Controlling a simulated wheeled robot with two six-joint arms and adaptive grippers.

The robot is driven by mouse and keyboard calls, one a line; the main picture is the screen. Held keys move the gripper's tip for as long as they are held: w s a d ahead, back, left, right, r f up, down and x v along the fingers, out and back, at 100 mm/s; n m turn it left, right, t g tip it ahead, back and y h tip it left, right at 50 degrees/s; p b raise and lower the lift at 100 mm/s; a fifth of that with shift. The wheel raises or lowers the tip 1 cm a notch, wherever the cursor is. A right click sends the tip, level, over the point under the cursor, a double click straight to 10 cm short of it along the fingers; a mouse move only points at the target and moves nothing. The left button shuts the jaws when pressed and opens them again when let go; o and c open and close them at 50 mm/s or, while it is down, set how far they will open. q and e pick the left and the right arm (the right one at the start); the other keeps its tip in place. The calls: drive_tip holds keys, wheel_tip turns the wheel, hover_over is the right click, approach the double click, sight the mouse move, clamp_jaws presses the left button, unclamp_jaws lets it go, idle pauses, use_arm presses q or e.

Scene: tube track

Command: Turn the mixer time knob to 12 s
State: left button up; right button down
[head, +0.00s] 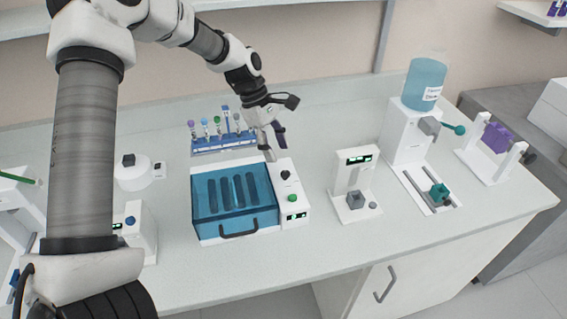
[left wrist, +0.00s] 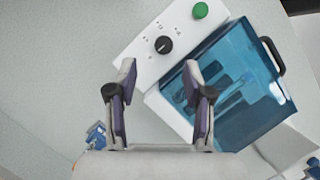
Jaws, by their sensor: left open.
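The mixer (head: 236,203) is a white box with a see-through blue lid, its several slots showing beneath. Its control panel is on the right in the head view, with a black time knob (head: 286,174), a green button (head: 292,198) and a small lit display (head: 297,216). In the left wrist view the black knob (left wrist: 163,45) has small dial marks around it, too small to read surely. My left gripper (head: 276,150) is open and empty above the panel's back end. In its wrist view the fingertips (left wrist: 160,72) stand apart, short of the knob. My right gripper is out of view.
A rack of colour-capped tubes (head: 224,146) stands behind the mixer. A small white device with a display (head: 355,183) stands to the right, then a dispenser with a blue bottle (head: 425,85) and a purple-block stand (head: 497,138). Bare bench lies in front.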

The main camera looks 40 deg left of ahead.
sight(285, 173)
use_arm(q)
drive_tip(key=shift+s+d+f, duration=0.35)
drive_tip(key=shift+d+f, duration=0.2)
drive_tip(key=shift+f, duration=0.05)
drive_tip(key=shift+s+d+f, duration=0.35)
drive_tip(key=shift+d+f, duration=0.15)
drive_tip(key=shift+f, duration=0.05)
drive_tip(key=f, duration=0.1)
drive_tip(key=w+f, duration=0.1)
drive_tip(key=f, duration=0.1)
drive_tip(key=shift+w, duration=0.1)
drive_tip(key=shift+w+f, duration=0.2)
drive_tip(key=shift+s+d+r, duration=0.1)
drive_tip(key=shift+s+r, duration=0.1)
drive_tip(key=shift+s, duration=0.05)
drive_tip(key=shift+s+d+r, duration=0.1)
drive_tip(key=shift+s+r, duration=0.05)
drive_tip(key=c, duration=0.5)
clamp_jaws()
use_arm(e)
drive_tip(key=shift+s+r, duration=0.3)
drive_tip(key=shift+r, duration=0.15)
